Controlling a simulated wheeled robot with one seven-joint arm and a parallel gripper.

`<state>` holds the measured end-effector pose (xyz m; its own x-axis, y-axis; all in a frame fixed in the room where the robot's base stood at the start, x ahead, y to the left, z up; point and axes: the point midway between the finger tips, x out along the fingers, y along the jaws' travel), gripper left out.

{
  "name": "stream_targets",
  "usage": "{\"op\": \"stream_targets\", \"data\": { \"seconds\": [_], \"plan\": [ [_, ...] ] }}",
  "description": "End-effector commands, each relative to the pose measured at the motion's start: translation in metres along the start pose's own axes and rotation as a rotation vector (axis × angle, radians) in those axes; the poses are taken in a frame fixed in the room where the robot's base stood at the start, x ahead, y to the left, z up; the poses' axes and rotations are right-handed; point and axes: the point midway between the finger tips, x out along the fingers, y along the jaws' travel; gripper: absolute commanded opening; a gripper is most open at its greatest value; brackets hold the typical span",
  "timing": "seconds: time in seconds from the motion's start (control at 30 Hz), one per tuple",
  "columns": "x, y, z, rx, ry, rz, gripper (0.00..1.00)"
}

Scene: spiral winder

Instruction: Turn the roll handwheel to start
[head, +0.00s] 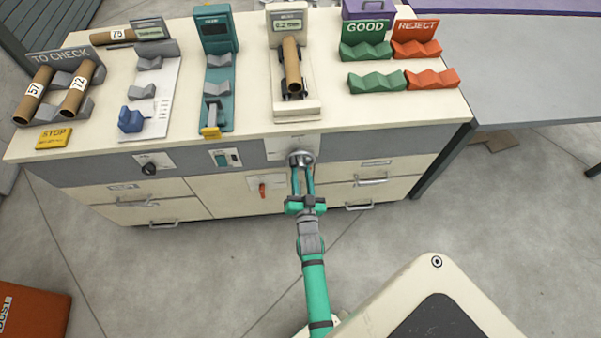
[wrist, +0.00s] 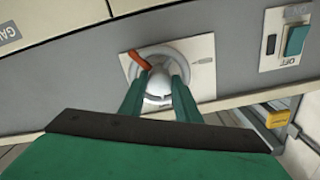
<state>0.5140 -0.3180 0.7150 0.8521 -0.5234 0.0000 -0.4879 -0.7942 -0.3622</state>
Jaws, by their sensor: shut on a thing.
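The roll handwheel, a round silver wheel (head: 301,156), sits on a pale plate in the grey front panel of the bench. In the wrist view the wheel (wrist: 158,84) shows up close, with a short orange-red bar at its upper left. My gripper (head: 301,168) reaches up to it from below in the head view, its green fingers shut on the wheel. The fingers hide part of the rim. Above the wheel, on the bench, a brown tube (head: 292,65) lies in a gauge stand (head: 296,108) whose display appears to read 0.2 mm.
A black knob (head: 149,168) and a switch plate (head: 226,158) are left of the wheel. A red lever (head: 262,190) is below left, and a drawer handle (head: 371,181) is to the right. Tubes marked 57 (head: 34,95) and 72 (head: 77,90) rest at the far left. Floor is open in front.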

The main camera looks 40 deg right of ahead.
Motion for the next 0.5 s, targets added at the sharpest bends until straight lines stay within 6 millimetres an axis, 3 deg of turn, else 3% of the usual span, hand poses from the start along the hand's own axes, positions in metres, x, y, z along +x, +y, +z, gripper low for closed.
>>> {"op": "stream_targets", "data": {
  "seconds": [0.5],
  "plan": [
    [-0.0005, 0.0012, 0.0009, -0.488, -0.002, -0.002, 0.07]
  ]
}}
